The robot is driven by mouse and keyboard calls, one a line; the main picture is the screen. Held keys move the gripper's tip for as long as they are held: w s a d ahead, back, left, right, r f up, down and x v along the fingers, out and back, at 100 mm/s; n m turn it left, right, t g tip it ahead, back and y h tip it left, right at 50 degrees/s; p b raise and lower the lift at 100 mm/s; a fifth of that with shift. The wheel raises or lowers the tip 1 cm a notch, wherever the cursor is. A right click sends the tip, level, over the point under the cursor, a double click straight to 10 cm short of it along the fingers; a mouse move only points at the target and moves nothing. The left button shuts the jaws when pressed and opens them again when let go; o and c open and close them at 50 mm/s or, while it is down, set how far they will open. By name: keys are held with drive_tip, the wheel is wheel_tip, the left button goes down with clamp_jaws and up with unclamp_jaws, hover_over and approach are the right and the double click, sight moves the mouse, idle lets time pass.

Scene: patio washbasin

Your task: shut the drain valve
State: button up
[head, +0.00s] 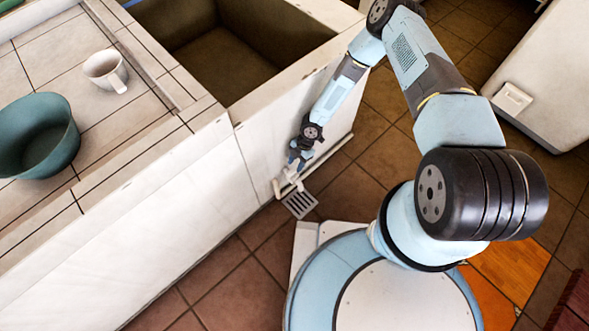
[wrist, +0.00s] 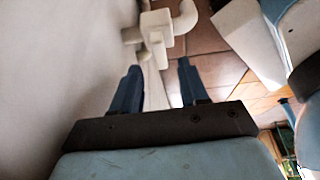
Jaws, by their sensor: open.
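The drain valve (wrist: 155,28) is a cream-white fitting with a curved spout, low on the white basin wall. In the wrist view it lies just beyond my gripper (wrist: 159,70), whose two blue fingers are open and apart. A pale part of the valve (wrist: 156,50) points toward the gap between the fingertips; I cannot tell whether they touch it. In the head view my gripper (head: 298,158) is close above the valve (head: 291,178), beside the wall, and partly hides it. The handle's position is not clear.
A white pipe (head: 327,160) runs low along the wall. A floor grate (head: 300,204) lies below the valve. The basin (head: 225,62) is open above. A teal bowl (head: 38,135) and a white mug (head: 105,70) stand on the tiled counter (head: 130,150).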

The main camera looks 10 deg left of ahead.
sight(293, 172)
drive_tip(key=shift+x, duration=2.1)
drive_tip(key=shift+c, duration=0.4)
clamp_jaws()
drive_tip(key=shift+d, duration=0.25)
drive_tip(key=shift+a, duration=0.1)
